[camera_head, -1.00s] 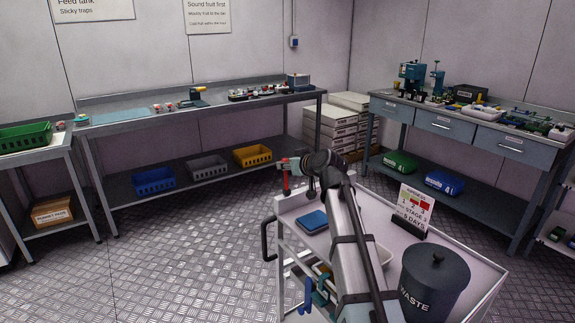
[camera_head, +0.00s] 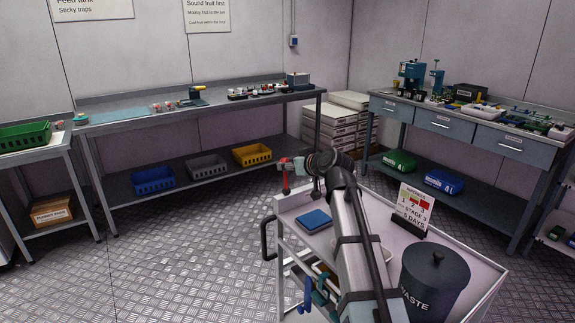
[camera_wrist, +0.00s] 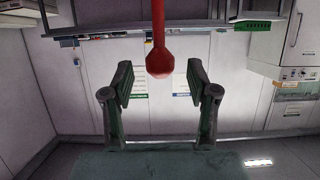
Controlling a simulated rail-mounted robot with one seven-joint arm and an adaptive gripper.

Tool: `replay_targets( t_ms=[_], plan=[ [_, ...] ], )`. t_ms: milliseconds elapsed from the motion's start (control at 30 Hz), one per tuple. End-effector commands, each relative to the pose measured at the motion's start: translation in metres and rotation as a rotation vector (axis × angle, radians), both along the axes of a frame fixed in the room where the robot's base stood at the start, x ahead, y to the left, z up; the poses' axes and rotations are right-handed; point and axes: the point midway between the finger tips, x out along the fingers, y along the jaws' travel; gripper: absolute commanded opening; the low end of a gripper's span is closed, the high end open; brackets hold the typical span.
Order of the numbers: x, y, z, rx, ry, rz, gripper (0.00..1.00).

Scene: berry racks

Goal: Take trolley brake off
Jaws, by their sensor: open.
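A red lever with a faceted red knob (camera_wrist: 160,62) shows in the wrist view, its shaft running to the top edge. My gripper (camera_wrist: 160,80) is open there, with one finger on each side of the knob and clear gaps to both. The knob is apart from both fingers; its depth relative to the fingertips is hard to tell. In the head view the red lever (camera_head: 285,186) shows small at the far left corner of the white trolley (camera_head: 385,216), with my gripper (camera_head: 283,163) close to its upper part. The trolley's wheels are hidden.
On the trolley top are a blue pad (camera_head: 313,220), a ripeness sign (camera_head: 413,208) and a dark waste bin (camera_head: 435,282). A black handle (camera_head: 265,238) juts from the left side. Benches line the walls. The floor (camera_head: 190,265) to the left is clear.

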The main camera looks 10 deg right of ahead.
Motion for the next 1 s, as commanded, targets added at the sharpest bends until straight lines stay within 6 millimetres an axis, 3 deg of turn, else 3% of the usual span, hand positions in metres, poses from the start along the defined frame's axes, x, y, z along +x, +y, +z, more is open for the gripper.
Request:
replay_targets(
  t_ms=[100, 400, 600, 900, 933, 1000],
  plan=[
    [-0.023, -0.010, 0.008, -0.001, -0.003, -0.001, 0.59],
    [-0.066, -0.032, 0.028, -0.001, -0.001, -0.001, 0.59],
    [-0.079, -0.039, 0.034, 0.000, 0.001, 0.000, 0.59],
    [-0.080, -0.040, 0.035, -0.001, 0.002, 0.001, 0.59],
    [-0.080, -0.040, 0.035, -0.001, 0.002, 0.001, 0.55],
    [-0.080, -0.038, 0.036, -0.001, 0.002, 0.003, 0.31]
  ],
)
